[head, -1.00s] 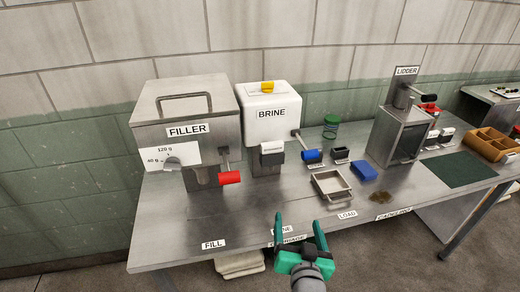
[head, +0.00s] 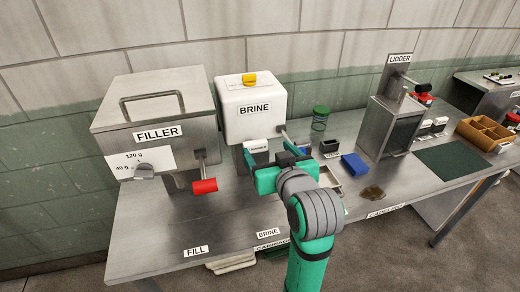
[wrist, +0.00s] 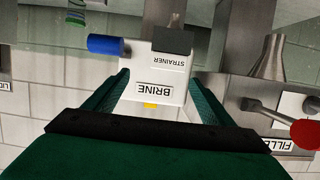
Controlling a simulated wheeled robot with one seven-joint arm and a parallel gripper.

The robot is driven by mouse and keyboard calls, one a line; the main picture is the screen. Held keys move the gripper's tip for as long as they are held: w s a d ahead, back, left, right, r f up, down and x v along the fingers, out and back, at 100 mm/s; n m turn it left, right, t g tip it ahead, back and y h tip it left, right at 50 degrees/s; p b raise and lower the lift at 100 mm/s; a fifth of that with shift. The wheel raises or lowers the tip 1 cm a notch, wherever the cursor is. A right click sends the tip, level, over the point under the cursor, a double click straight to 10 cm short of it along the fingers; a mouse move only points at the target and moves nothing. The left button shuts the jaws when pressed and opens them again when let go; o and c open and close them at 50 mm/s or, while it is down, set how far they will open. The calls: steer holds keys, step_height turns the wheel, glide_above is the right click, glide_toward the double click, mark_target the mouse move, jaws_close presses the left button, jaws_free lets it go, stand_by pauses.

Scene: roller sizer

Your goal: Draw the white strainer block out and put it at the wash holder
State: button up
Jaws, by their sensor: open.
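The white strainer block (head: 256,146) sits at the front of the white BRINE machine (head: 250,112), above a grey housing. In the wrist view, which is upside down, its face marked STRAINER (wrist: 170,60) shows close beside the BRINE label, with a dark grey face against it. My gripper (head: 270,152) is open and empty in front of the block, its fingers pointing at the machine. In the wrist view the fingers (wrist: 160,78) stand apart on either side of it; I see no contact. A small black holder (head: 329,146) stands to the right; its label is unreadable.
The FILLER (head: 155,125) with its red handle (head: 204,186) stands left. The blue handle (wrist: 105,44) is close beside the strainer. A metal tray (head: 331,178), partly behind my arm, a blue block (head: 355,164) and the LIDDER (head: 390,128) lie right. The front left tabletop is clear.

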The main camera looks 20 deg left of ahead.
mark_target(256, 144)
steer(key=w+a, duration=0.1)
steer(key=a+f, duration=0.1)
steer(key=a, duration=0.1)
steer(key=shift+w, duration=0.35)
steer(key=shift+x, duration=2.55)
steer(key=shift+f, duration=0.15)
steer(key=c, duration=1.2)
